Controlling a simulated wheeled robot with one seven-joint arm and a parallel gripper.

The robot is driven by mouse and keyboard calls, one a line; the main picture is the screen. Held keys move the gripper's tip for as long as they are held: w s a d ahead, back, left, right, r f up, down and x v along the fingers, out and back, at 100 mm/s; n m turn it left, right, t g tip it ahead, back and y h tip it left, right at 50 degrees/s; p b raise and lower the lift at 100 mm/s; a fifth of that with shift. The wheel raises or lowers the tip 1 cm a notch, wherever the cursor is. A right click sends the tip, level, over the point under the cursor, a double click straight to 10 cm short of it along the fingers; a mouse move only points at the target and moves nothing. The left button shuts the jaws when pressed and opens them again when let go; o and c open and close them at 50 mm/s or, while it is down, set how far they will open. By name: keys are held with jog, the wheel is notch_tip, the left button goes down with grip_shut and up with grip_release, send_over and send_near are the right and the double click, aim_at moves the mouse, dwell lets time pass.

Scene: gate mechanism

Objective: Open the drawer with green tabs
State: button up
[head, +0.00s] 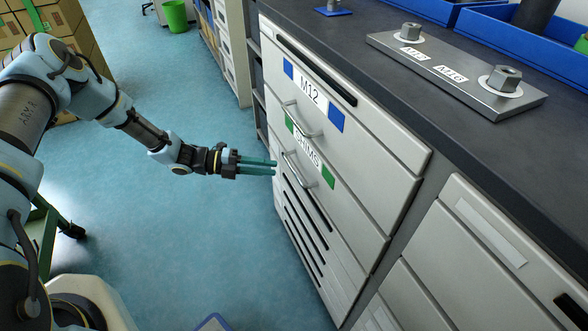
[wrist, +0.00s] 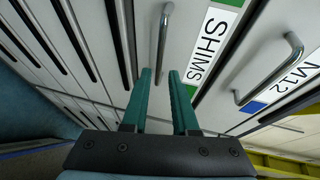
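The drawer with green tabs (head: 345,205) is the second one down in the grey cabinet. Its white SHIMS label (head: 306,150) sits between two green tabs (head: 328,177), and it looks shut. Its metal bar handle (head: 297,172) is below the label; the handle also shows in the wrist view (wrist: 164,35). My gripper (head: 276,167) is open, its two green fingers pointing at the drawer front, with the tips close to this handle. In the wrist view, the handle lines up with the gap between the fingertips (wrist: 161,72). I cannot tell whether they touch it.
Above is the M12 drawer (head: 375,130) with blue tabs and its own handle (wrist: 290,60). Slotted fronts (head: 305,225) lie below. A steel plate with nuts (head: 455,75) and blue trays (head: 520,40) stand on the dark worktop.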

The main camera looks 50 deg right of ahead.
aim_at(294, 169)
jog(key=p+x, duration=0.1)
jog(key=x, duration=0.6)
jog(key=shift+s+d+f+p, duration=0.15)
jog(key=shift+s+d+p, duration=0.1)
jog(key=shift+s+p, duration=0.1)
grip_shut()
jog(key=shift+w, duration=0.1)
dwell(0.9)
